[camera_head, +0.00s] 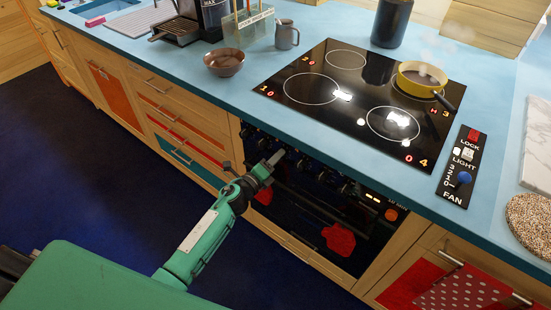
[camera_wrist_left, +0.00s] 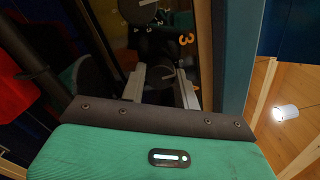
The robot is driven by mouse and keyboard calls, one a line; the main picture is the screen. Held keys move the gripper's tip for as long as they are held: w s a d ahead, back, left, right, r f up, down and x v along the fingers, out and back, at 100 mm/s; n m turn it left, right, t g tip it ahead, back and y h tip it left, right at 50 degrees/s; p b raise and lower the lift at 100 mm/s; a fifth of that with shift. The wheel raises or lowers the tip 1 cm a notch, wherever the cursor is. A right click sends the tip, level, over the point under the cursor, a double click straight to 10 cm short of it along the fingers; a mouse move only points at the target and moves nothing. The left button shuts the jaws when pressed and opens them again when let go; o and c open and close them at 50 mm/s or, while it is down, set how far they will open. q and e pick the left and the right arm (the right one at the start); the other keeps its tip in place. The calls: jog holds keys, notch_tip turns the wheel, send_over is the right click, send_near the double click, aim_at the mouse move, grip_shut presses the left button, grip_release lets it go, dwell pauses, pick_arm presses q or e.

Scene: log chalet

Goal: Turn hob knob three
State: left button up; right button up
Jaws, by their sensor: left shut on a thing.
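My left gripper (camera_head: 272,166) is at the left part of the oven's front panel, below the front edge of the hob (camera_head: 345,112). In the left wrist view its two fingers (camera_wrist_left: 172,90) are closed around a dark round knob (camera_wrist_left: 164,80). An orange numeral 3 (camera_wrist_left: 186,40) is on the panel close by. Another round knob (camera_wrist_left: 138,10) shows at the top of that view. In the head view the fingers hide the held knob; more dark knobs (camera_head: 324,176) run along the panel to the right. My right gripper is in neither view.
A steaming yellow pan (camera_head: 420,76) stands on the hob's back right ring. A control strip (camera_head: 461,168) with a blue knob is to the right. A brown bowl (camera_head: 224,62) and grey jug (camera_head: 287,35) are left of the hob. The oven front (camera_head: 300,207) is below.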

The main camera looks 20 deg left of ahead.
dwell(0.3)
pick_arm(q)
jog(key=o, duration=1)
jog(key=shift+s, duration=0.1)
jog(key=shift+b+v, duration=0.95)
jog(key=shift+v, duration=5.95)
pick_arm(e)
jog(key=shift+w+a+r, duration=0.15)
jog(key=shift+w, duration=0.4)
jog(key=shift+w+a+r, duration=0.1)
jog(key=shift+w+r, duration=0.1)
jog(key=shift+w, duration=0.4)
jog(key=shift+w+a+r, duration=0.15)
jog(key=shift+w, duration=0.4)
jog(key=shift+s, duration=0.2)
